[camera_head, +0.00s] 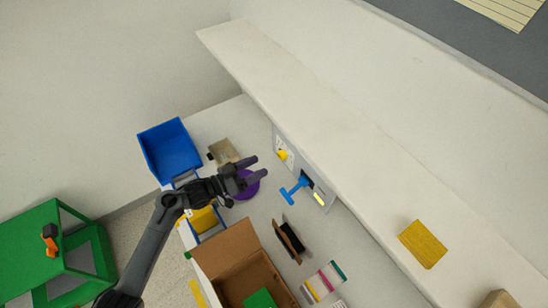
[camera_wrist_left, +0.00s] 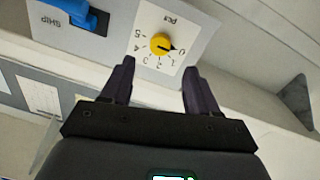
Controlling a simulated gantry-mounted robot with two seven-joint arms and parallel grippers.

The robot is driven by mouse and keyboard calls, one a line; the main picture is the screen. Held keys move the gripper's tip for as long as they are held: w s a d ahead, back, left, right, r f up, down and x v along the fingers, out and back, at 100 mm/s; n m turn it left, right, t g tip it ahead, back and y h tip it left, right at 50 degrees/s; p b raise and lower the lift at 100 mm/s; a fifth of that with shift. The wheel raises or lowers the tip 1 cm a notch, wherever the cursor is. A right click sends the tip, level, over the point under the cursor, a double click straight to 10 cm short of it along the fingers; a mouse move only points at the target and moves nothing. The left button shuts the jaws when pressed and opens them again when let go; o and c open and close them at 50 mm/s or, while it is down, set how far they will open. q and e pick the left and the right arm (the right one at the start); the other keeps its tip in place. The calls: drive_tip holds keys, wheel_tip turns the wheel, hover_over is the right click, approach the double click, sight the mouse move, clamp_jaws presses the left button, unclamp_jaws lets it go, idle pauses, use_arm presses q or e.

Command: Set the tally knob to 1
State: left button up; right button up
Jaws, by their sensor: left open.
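The tally knob is a small yellow round knob (camera_head: 282,154) on a pale upright panel (camera_head: 313,182) at the wall. In the left wrist view the knob (camera_wrist_left: 161,42) sits on a white dial plate (camera_wrist_left: 175,22) with numbers from 0 to 5, seen upside down. Its dark pointer faces the 0. My left gripper (camera_head: 259,167) is open and empty in front of the panel. In the left wrist view its two fingers (camera_wrist_left: 157,77) stand apart, short of the knob, one to each side below it. My right gripper is out of view.
A blue lever (camera_head: 296,187) marked SHIP shares the panel. A blue bin (camera_head: 169,148), an open cardboard box (camera_head: 228,248) and a dark brown holder (camera_head: 289,238) stand nearby. A long white ledge (camera_head: 300,105) runs above the panel.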

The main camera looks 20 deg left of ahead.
sight(279, 156)
use_arm(q)
drive_tip(key=p+x, duration=0.1)
drive_tip(key=x, duration=0.6)
drive_tip(key=shift+w+d, duration=0.1)
drive_tip(key=shift+w, duration=0.05)
drive_tip(key=c, duration=1)
drive_tip(key=shift+c, duration=0.2)
drive_tip(key=shift+m, duration=0.3)
drive_tip(key=shift+f+m+b, duration=0.15)
drive_tip(key=shift+m+b, duration=0.8)
drive_tip(key=shift+m, duration=0.25)
drive_tip(key=shift+m+y+b, duration=0.3)
drive_tip(key=shift+m+b, duration=0.65)
drive_tip(key=shift+m, duration=0.95)
